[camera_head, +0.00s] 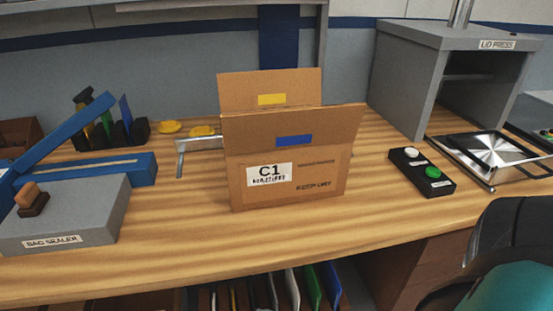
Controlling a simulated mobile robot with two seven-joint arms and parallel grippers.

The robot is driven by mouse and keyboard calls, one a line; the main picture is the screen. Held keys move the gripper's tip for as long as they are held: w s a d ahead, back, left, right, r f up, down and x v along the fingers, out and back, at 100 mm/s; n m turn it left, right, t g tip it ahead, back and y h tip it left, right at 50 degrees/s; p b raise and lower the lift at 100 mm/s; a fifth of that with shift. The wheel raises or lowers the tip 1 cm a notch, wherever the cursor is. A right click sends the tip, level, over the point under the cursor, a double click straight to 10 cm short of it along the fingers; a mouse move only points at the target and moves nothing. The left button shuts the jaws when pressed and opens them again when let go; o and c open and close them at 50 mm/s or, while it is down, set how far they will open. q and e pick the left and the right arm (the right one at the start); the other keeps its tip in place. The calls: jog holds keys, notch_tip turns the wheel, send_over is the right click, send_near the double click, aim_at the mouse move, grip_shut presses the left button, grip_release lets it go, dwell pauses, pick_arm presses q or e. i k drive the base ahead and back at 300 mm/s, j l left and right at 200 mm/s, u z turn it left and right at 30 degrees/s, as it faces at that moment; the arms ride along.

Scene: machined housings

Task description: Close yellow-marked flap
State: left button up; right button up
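A brown cardboard box (325,172) labelled C1 stands upright on the wooden bench in the middle. Its yellow-marked flap (296,88) rises at the far side, open and roughly upright, with a yellow patch (271,99) on it. The blue-marked flap (250,131) on the near side is also raised and has a blue patch (294,141). It hides the box's inside and the lower part of the yellow-marked flap. Neither of my grippers shows in the head view.
A grey bag sealer (85,215) with a raised blue arm stands left. A metal bracket (197,143) stands close left of the box. Right are a button box (422,171), a metal tray (480,165) and the lid press (400,85). The bench (250,240) before the box is clear.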

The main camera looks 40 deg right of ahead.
aim_at(267, 89)
jog(key=z, duration=1.35)
jog(key=k+z, duration=0.1)
jog(key=z, duration=0.2)
